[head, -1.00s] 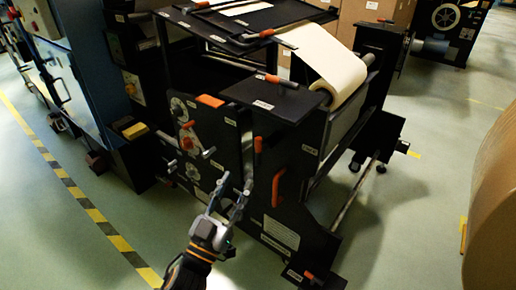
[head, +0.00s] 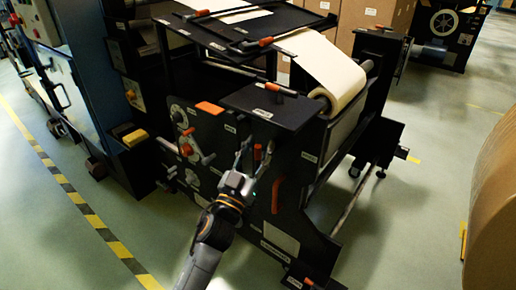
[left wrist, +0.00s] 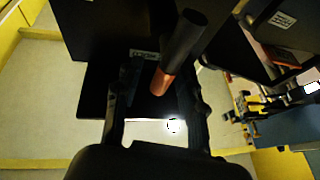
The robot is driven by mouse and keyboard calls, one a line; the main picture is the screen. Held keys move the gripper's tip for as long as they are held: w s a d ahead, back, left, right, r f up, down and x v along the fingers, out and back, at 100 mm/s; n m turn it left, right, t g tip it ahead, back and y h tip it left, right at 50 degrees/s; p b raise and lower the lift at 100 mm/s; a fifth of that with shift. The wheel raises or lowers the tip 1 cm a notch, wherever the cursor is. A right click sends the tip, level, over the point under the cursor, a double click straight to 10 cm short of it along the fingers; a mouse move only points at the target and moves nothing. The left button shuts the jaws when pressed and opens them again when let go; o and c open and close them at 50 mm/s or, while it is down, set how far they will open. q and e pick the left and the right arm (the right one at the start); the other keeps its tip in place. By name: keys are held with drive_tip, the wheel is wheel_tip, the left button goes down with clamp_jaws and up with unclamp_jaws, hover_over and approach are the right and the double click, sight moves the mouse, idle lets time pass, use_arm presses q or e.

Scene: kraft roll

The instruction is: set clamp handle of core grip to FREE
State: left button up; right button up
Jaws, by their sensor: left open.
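A clamp handle, orange in the head view (head: 257,152), stands on the front side of the black roll stand (head: 290,160). In the left wrist view the handle (left wrist: 180,55) has a thick black end and an orange part, and is tilted. My left gripper (head: 254,156) is open, with its fingers pointing at the stand, one on each side of the handle as seen. In the left wrist view the gripper (left wrist: 160,85) has the handle between its spread fingers, and I see no grip on it. I cannot tell whether a finger touches it. My right gripper is not in view.
A longer red-orange handle (head: 277,195) is just right of my gripper. A panel of knobs and orange levers (head: 185,140) is at left. A white paper roll (head: 345,90) is above right. A large brown roll (head: 495,200) stands far right. The floor in front is clear.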

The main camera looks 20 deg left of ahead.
use_arm(q)
drive_tip(key=shift+c, duration=0.2)
clamp_jaws()
drive_tip(key=shift+m, duration=0.3)
drive_tip(key=shift+s+d+f+m+g+h+p, duration=0.2)
drive_tip(key=shift+d+f+m+g+h+p, duration=0.9)
drive_tip(key=shift+m, duration=3.1)
drive_tip(key=shift+s+a+f+m+g+h+p, duration=0.1)
drive_tip(key=shift+s+m+g+h+p, duration=0.2)
drive_tip(key=shift+m+g+h, duration=2.75)
drive_tip(key=shift+s+d+f+m+t+h+p, duration=0.1)
drive_tip(key=shift+d+f+m+t+h+p, duration=0.45)
drive_tip(key=shift+m, duration=4.8)
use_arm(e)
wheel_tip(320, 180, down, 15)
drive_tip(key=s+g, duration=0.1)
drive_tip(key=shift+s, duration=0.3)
use_arm(q)
drive_tip(key=shift+f+h, duration=0.1)
drive_tip(key=shift+h, duration=0.2)
drive_tip(key=shift+o, duration=0.2)
unclamp_jaws()
